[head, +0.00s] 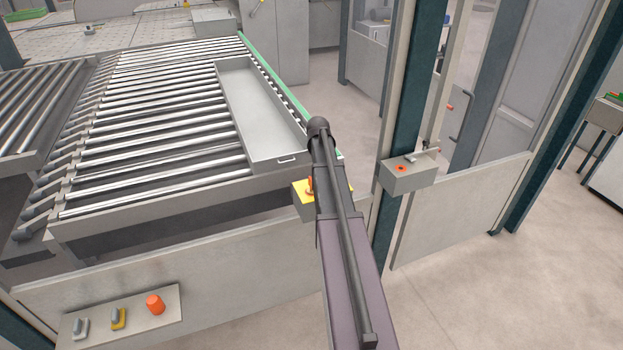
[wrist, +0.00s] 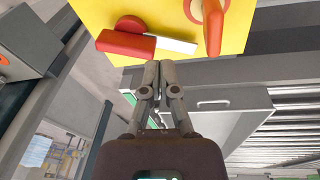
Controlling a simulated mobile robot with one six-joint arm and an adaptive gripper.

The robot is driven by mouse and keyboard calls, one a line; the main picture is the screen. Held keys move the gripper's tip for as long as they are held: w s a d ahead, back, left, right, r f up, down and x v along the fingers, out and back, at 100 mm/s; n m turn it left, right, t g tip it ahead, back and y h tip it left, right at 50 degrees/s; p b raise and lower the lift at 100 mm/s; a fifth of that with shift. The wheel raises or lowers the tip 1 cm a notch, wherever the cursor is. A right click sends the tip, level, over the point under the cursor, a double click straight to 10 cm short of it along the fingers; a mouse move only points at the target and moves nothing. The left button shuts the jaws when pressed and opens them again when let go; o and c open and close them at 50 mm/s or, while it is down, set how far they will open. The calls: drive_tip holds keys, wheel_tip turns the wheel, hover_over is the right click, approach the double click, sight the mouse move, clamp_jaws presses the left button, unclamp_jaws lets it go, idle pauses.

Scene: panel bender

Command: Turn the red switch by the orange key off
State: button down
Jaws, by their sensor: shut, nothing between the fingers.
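The yellow box (wrist: 180,15) fills the top of the wrist view. On it is the red switch (wrist: 125,44), a red handle over a round red base, with a white strip (wrist: 176,45) running right from it. The orange key (wrist: 213,28) is to the right of it on the same box. My gripper (wrist: 158,66) is shut and empty, its tips close to the white strip's edge; I cannot tell if they touch. In the head view the yellow box (head: 302,207) and orange key (head: 310,187) show partly, and my arm hides the red switch and gripper.
A roller table (head: 160,130) with a grey tray (head: 258,112) lies behind the yellow box. A grey box with an orange button (head: 401,169) is on the post at right. A panel with an orange knob (head: 155,303) is front left. Open floor (head: 480,290) is at right.

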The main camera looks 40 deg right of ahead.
drive_tip(key=n, duration=0.3)
drive_tip(key=shift+w+a+r, duration=0.1)
drive_tip(key=shift+a+r, duration=0.1)
drive_tip(key=shift+a, duration=0.15)
drive_tip(key=n, duration=0.4)
drive_tip(key=shift+a+r+p, duration=0.25)
drive_tip(key=shift+a+p, duration=0.05)
drive_tip(key=shift+a, duration=0.05)
drive_tip(key=n, duration=0.4)
drive_tip(key=shift+w+a+r+h, duration=0.15)
drive_tip(key=shift+a+r+h, duration=0.05)
drive_tip(key=shift+a+h, duration=0.2)
drive_tip(key=n, duration=0.4)
drive_tip(key=a+r+n+p, duration=0.1)
drive_tip(key=n, duration=0.2)
drive_tip(key=a+n+t, duration=0.1)
drive_tip(key=n, duration=0.3)
drive_tip(key=shift+w+r+n+h, duration=0.15)
drive_tip(key=shift+r+n+h, duration=0.05)
drive_tip(key=shift+n+h, duration=0.1)
drive_tip(key=n, duration=0.4)
drive_tip(key=a+n, duration=0.1)
drive_tip(key=n, duration=0.2)
drive_tip(key=shift+w+r+p, duration=0.15)
drive_tip(key=shift+r+p, duration=0.25)
drive_tip(key=shift+f, duration=0.1)
